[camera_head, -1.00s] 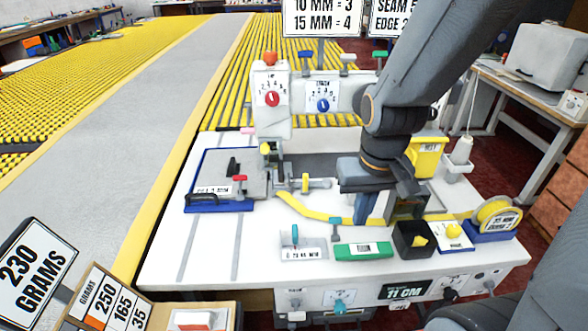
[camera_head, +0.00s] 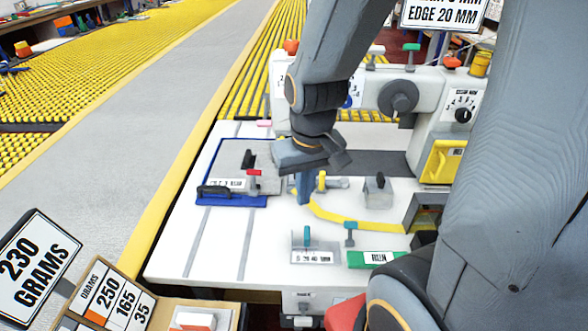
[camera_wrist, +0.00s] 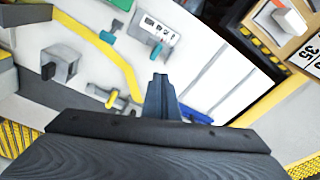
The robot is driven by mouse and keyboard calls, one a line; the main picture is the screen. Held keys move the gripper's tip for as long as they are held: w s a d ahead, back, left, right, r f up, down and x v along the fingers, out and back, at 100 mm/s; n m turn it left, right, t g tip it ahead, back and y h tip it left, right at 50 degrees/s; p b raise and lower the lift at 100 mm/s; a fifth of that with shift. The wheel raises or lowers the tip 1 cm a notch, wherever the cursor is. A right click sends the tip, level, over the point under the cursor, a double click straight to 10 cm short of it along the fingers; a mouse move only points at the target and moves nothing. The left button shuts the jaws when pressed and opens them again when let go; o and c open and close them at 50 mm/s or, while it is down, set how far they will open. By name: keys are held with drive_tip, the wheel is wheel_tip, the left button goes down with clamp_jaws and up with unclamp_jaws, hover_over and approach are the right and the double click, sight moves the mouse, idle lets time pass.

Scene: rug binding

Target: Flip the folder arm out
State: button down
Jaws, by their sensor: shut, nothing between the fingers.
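A short grey arm-like part with a yellow collar (camera_head: 321,181) lies on the white table at the left end of the yellow binding tape (camera_head: 355,222); I take it to be the folder arm. Its yellow collar (camera_wrist: 112,98) also shows in the wrist view, left of my fingers. My gripper (camera_head: 303,199) points down just left of the collar, its blue fingers shut and empty. In the wrist view my gripper (camera_wrist: 160,80) is over the white table. My wrist hides part of the sewing head. I cannot tell whether the fingers touch the folder part.
A blue-edged plate (camera_head: 232,200) with a black handle lies to the left. A grey block with a black knob (camera_head: 377,190) stands to the right.

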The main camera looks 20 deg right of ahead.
drive_tip(key=w+d+f+m+t, duration=0.1)
drive_tip(key=w+d+f+m, duration=0.1)
drive_tip(key=w+d, duration=0.3)
drive_tip(key=w+d+f+m+t+h, duration=0.1)
drive_tip(key=w+d, duration=0.4)
drive_tip(key=w, duration=0.8)
wheel_tip(320, 180, down, 2)
drive_tip(key=shift+w+d+f+m+b, duration=0.25)
drive_tip(key=shift+w+d+m+b, duration=0.2)
drive_tip(key=shift+m, duration=0.35)
drive_tip(key=b+x, duration=0.2)
drive_tip(key=x, duration=0.8)
drive_tip(key=shift+d, duration=0.1)
drive_tip(key=shift+s+p, duration=0.2)
drive_tip(key=shift+p, duration=0.1)
